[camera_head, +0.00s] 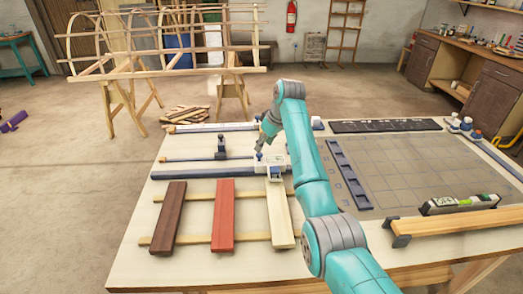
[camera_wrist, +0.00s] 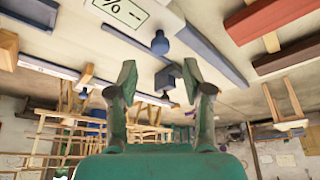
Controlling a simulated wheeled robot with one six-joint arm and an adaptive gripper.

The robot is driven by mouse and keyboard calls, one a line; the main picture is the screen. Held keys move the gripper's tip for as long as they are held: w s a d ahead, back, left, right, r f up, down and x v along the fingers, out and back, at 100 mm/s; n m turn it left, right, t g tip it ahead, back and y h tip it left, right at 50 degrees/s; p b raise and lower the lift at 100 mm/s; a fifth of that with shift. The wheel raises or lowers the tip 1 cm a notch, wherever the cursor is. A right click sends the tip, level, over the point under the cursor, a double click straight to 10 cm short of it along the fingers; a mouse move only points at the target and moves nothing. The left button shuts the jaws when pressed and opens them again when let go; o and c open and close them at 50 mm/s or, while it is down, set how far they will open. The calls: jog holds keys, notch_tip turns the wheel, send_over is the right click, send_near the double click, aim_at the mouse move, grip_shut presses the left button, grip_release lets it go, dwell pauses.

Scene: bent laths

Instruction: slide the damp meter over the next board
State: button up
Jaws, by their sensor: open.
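Three boards lie side by side across two thin laths on the table: a dark brown board (camera_head: 167,218), a red board (camera_head: 224,215) and a pale board (camera_head: 279,212). The white damp meter (camera_head: 270,170) is at the far end of the pale board. In the wrist view, the meter (camera_wrist: 122,12) shows a "% --" display, and a blue knob (camera_wrist: 160,43) stands out from it. My gripper (camera_head: 262,143) is just above and behind the meter. In the wrist view, my gripper (camera_wrist: 158,72) is open with nothing between its fingers, and the knob is beyond the fingertips.
Blue-grey clamp bars (camera_head: 200,173) lie behind the boards, with a small dark upright (camera_head: 221,146) between them. A slotted blue rack (camera_head: 348,174) and a gridded mat (camera_head: 415,165) are to the right. A clamped lath (camera_head: 460,222) runs along the right front. A lath frame stands behind the table.

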jog(key=v, duration=0.6)
jog(key=shift+r, duration=0.4)
jog(key=shift+s+d, duration=0.15)
jog(key=shift+s, duration=0.05)
